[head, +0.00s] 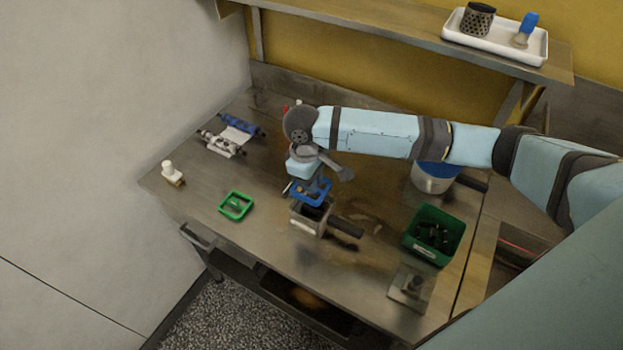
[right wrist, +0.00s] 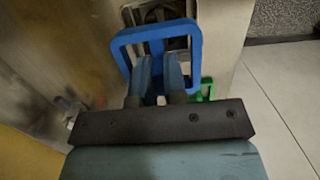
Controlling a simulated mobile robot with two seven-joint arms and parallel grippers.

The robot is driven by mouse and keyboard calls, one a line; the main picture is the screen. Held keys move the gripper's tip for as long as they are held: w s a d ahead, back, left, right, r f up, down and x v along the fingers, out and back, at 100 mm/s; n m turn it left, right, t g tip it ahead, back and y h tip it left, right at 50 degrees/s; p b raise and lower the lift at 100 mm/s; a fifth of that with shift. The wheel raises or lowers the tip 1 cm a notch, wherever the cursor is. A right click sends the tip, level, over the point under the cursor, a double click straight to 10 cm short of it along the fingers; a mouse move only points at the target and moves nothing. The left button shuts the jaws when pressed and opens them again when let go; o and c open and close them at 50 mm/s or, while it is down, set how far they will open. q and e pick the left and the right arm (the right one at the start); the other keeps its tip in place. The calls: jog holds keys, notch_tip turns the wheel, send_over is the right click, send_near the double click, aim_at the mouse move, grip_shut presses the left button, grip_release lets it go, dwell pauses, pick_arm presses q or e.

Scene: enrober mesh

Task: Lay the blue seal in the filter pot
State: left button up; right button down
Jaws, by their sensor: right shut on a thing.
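The blue seal (head: 324,190) is a square open frame. My right gripper (head: 309,184) is shut on it and holds it over the filter pot (head: 305,225), a square metal pot with a dark handle pointing right. The seal hides part of the pot's rim. I cannot tell whether seal and pot touch. My left gripper is not in view.
A green square frame (head: 236,206) lies left of the pot. A green bin (head: 434,236) of dark parts, a metal plate (head: 410,288) and a round pot with blue (head: 433,180) stand right. White and blue rollers (head: 222,143) lie back left. A shelf (head: 400,35) overhangs the back.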

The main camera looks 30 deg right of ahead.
jog(key=shift+w, duration=0.1)
jog(key=shift+s+r, duration=0.25)
jog(key=shift+s, duration=0.15)
jog(key=shift+w+p, duration=0.1)
jog(key=shift+p, duration=0.45)
jog(key=shift+f, duration=0.4)
jog(key=shift+f+p, duration=0.35)
jog(key=shift+f, duration=1)
jog(key=shift+f+b, duration=0.3)
jog(key=shift+f, duration=1.05)
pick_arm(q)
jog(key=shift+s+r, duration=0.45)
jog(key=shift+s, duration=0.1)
pick_arm(e)
jog(key=shift+f, duration=0.15)
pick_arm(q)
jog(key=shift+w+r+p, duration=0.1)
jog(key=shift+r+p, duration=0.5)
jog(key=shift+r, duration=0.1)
